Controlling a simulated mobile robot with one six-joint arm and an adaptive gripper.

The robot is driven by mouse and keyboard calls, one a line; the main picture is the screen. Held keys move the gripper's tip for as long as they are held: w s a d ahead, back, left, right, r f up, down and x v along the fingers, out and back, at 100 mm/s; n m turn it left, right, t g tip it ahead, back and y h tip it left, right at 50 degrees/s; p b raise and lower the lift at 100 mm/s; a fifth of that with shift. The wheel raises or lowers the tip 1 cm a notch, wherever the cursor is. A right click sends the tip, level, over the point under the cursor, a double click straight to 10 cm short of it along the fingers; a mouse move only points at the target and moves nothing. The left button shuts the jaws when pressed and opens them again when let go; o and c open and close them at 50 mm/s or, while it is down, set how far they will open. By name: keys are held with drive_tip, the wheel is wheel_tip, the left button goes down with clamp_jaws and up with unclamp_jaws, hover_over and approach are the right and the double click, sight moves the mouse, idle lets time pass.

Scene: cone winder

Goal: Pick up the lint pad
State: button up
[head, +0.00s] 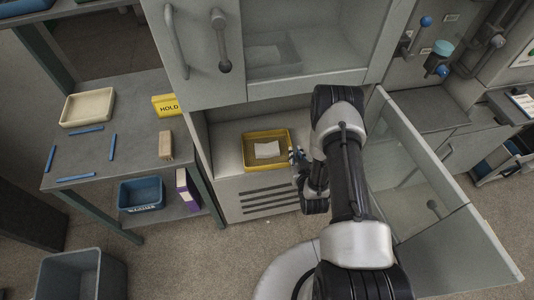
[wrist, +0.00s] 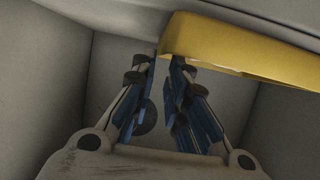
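A white pad, which looks like the lint pad (head: 266,149), lies flat in a yellow tray (head: 249,162) inside the open lower bay of the machine. My gripper (head: 298,160) is just right of the tray in the head view, partly hidden by my arm. The yellow tray's edge (wrist: 235,45) crosses the upper right there, beside and beyond the fingertips. The pad does not show in the wrist view.
A clear door (head: 410,185) stands open at the right of the bay. A handled panel with a window (head: 300,50) is above it. At left, a grey table (head: 90,150) bears a cream tray (head: 88,107), blue strips, a tan block (head: 166,145) and a yellow HOLD sign (head: 166,105).

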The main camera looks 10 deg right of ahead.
sight(291, 145)
drive_tip(key=b+x, duration=0.2)
drive_tip(key=x, duration=0.6)
drive_tip(key=shift+f, duration=0.1)
drive_tip(key=shift+c, duration=0.5)
clamp_jaws()
wheel_tip(291, 145, up, 20)
drive_tip(key=p, duration=0.6)
